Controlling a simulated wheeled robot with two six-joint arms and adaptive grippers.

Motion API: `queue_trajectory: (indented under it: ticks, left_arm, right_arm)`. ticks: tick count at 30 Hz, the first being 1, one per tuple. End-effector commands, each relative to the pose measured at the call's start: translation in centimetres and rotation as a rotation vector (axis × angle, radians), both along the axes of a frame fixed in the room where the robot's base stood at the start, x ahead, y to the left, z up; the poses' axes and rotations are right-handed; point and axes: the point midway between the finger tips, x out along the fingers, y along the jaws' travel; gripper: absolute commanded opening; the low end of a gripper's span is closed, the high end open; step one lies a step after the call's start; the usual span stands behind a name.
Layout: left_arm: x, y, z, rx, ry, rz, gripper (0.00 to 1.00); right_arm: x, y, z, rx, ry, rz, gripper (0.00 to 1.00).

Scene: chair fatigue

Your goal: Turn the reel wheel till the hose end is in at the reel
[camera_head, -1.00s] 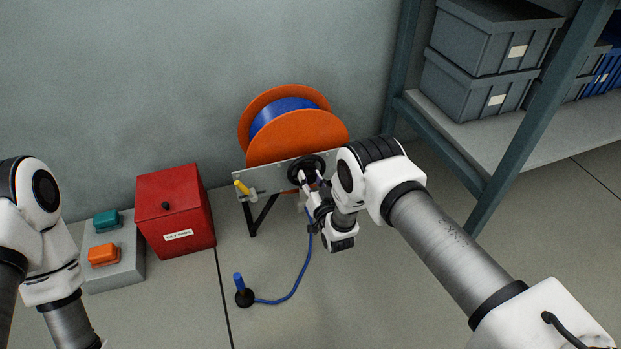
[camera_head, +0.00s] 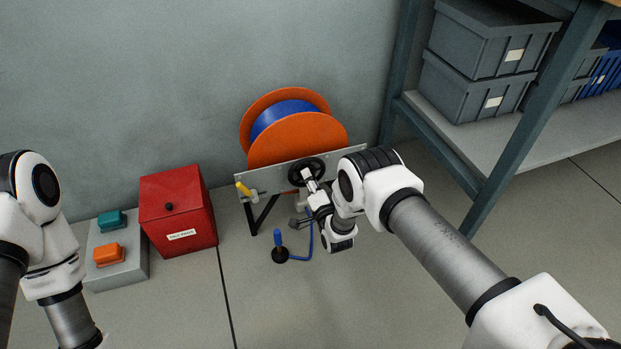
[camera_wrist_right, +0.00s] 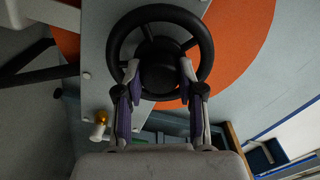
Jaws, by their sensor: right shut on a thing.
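The hose reel has an orange-flanged drum (camera_head: 298,140) wound with blue hose, set on a grey bracket. A black reel wheel (camera_head: 294,172) is on the bracket's front and fills the upper wrist view (camera_wrist_right: 117,40). My right gripper (camera_wrist_right: 160,74) is shut on the wheel's hub, one finger at each side; in the head view the gripper (camera_head: 309,176) partly hides the wheel. The hose end (camera_head: 280,254), a black ball with a blue tip, stands on the floor below the reel. A short run of blue hose (camera_head: 302,257) leads from it up behind my gripper. My left gripper is out of view.
A yellow-handled lever (camera_head: 244,189) is on the bracket's left end. A red box (camera_head: 178,213) and a grey switch box (camera_head: 122,270) with teal and orange buttons stand to the left. A shelf rack (camera_head: 470,140) with grey bins is at the right. The front floor is clear.

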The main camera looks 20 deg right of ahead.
Motion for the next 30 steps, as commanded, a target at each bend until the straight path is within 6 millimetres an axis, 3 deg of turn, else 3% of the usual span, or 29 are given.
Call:
queue_trajectory:
  ticks: [18,30]
  left_arm:
    - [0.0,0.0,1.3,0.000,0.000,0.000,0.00]
    - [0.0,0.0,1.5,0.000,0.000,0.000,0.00]
  right_arm:
    - [0.0,-0.1,0.1,0.529,0.018,-0.001,0.03]
    - [0.0,-0.1,0.0,0.668,0.023,-0.001,0.03]
